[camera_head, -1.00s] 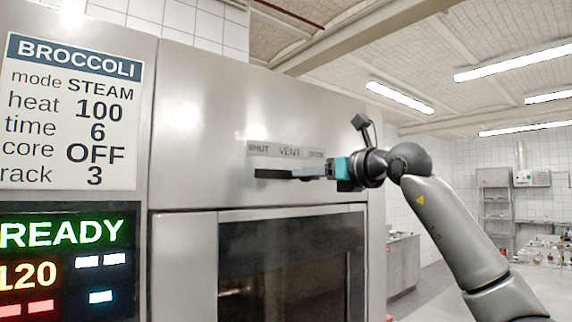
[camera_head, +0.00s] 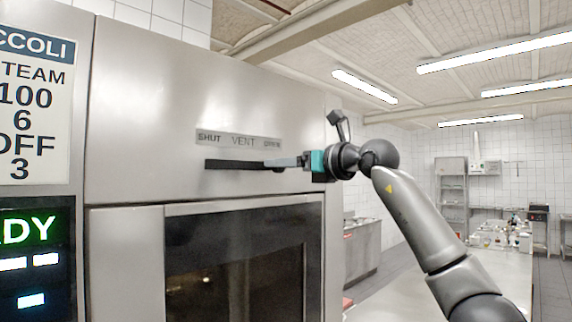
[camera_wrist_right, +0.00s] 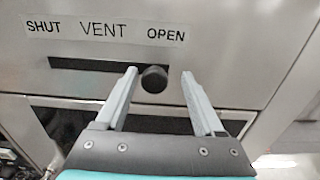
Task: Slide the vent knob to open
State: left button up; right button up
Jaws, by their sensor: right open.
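The vent knob (camera_wrist_right: 154,79) is a round black knob on a dark horizontal slot (camera_wrist_right: 75,64) in the oven's steel front. In the right wrist view it sits toward the slot's right part, below the word OPEN. My right gripper (camera_wrist_right: 158,73) is open, with one finger on each side of the knob; I cannot tell whether either touches it. In the head view the right gripper (camera_head: 272,162) reaches in from the right at the slot's right end, and the knob cannot be made out there. The slot (camera_head: 232,165) lies bare to its left. My left gripper is not in view.
A label strip (camera_head: 240,140) reading SHUT, VENT, OPEN runs above the slot. The oven door (camera_head: 245,255) with its dark window is below. A recipe card (camera_head: 35,110) and a lit display (camera_head: 35,262) are at the left. Open room lies right of the oven.

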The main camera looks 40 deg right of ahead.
jog(key=shift+a, duration=0.1)
jog(key=s+d+b, duration=0.1)
jog(key=s+b, duration=0.4)
jog(key=s, duration=1)
jog(key=shift+b, duration=0.35)
jog(key=shift+d, duration=0.1)
